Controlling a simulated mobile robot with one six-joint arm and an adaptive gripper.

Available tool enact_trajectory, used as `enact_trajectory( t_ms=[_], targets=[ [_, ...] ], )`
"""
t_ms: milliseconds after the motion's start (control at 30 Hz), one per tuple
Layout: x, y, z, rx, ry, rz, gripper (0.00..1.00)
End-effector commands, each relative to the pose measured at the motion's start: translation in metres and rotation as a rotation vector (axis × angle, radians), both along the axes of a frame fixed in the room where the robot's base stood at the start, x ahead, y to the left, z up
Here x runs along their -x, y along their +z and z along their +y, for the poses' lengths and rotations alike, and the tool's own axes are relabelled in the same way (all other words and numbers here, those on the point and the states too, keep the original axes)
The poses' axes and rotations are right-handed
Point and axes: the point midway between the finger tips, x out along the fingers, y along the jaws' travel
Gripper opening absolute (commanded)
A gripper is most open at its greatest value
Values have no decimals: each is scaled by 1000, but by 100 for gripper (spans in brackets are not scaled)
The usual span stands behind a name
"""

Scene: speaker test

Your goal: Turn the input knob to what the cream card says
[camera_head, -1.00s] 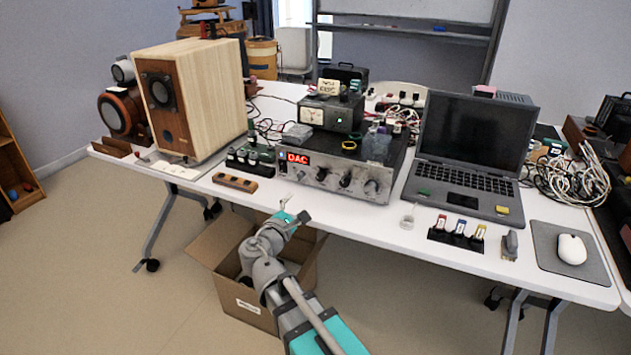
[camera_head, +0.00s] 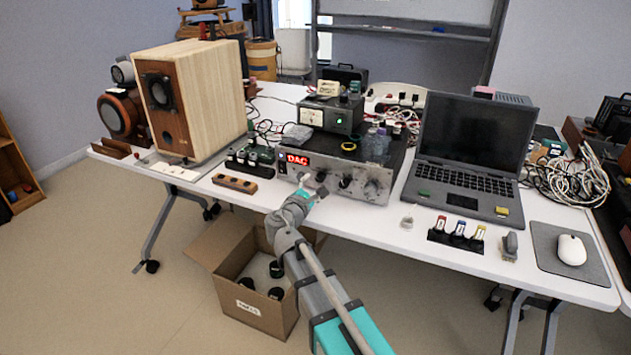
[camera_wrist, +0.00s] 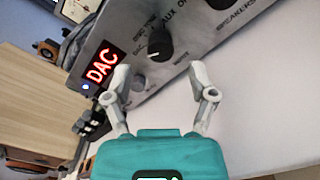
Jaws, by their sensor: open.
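The silver amplifier (camera_head: 381,198) stands on the table, its red display (camera_head: 297,159) reading DAC. In the wrist view the black input knob (camera_wrist: 159,43) sits right of the lit display (camera_wrist: 101,66). Printed position names surround it, including DAC and AUX; a short white mark shows on its lower side. My gripper (camera_wrist: 160,76) is open and empty, its fingertips apart below the knob, not around it. In the head view my gripper (camera_head: 312,187) is before the amplifier's left front. The cream card (camera_head: 328,88) stands on the meter unit; its dark writing is too small to read surely.
Another knob (camera_wrist: 220,3) is at the wrist view's top edge, near the SPEAKERS lettering. The meter unit (camera_head: 332,115) and glass jars (camera_head: 377,145) stand on the amplifier. A laptop (camera_head: 470,150) is to the right, a wooden speaker (camera_head: 200,95) left. An open carton (camera_head: 250,308) is below.

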Motion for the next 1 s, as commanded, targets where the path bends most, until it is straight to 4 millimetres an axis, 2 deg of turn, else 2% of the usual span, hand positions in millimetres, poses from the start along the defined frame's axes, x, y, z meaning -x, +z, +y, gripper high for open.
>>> enact_trajectory(
  t_ms=[100, 300, 700, 767, 1000],
  targets=[
    [-17, 0, -5, 0, -1, 0, 73],
    [-30, 0, -10, 0, -1, 0, 73],
    [-33, 0, -12, 0, 0, 0, 73],
    [-33, 0, -12, 0, 0, 0, 64],
    [-32, 0, -12, 0, 0, 0, 19]
  ],
)
